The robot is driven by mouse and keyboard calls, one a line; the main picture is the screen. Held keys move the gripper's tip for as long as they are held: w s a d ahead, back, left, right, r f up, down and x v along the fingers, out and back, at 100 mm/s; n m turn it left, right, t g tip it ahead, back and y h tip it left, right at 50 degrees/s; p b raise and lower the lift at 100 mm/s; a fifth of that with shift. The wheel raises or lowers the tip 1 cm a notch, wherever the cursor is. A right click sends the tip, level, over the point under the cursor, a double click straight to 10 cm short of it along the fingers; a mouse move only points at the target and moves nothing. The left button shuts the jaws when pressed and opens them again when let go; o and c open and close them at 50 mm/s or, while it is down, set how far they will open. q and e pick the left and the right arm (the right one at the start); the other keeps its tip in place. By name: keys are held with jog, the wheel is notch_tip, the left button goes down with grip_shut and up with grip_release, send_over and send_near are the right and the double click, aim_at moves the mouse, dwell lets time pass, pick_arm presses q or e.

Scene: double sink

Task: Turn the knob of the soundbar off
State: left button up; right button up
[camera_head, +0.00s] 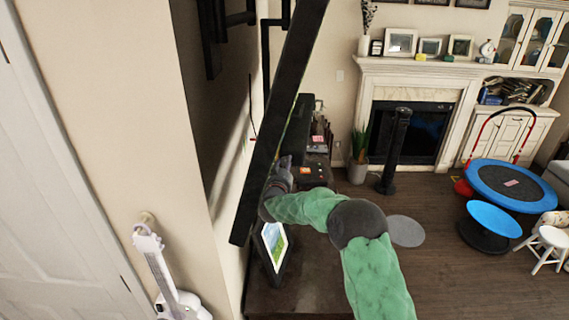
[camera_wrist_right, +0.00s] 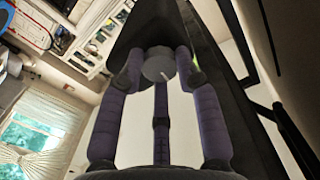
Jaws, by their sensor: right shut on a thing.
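The knob (camera_wrist_right: 157,64) is a small round grey disc with a short light mark near its lower right edge. It sits at the near end of a dark body, which I take to be the soundbar (camera_wrist_right: 152,28). In the right wrist view, the purple-grey fingers of my right gripper (camera_wrist_right: 158,70) are closed on the knob from both sides. In the head view my right gripper (camera_head: 281,172) reaches up beside a long black panel (camera_head: 285,110) seen edge-on, and the knob is hidden there. My left gripper is not in view.
A framed picture (camera_head: 272,245) stands below my right gripper on a dark cabinet top (camera_head: 300,290). A black tower (camera_head: 395,150) and a blue trampoline (camera_head: 511,186) stand on the open floor to the right.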

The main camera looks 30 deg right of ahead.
jog(key=shift+n, duration=0.7)
jog(key=o, duration=1.2)
jog(key=shift+c, duration=0.2)
jog(key=v, duration=1.2)
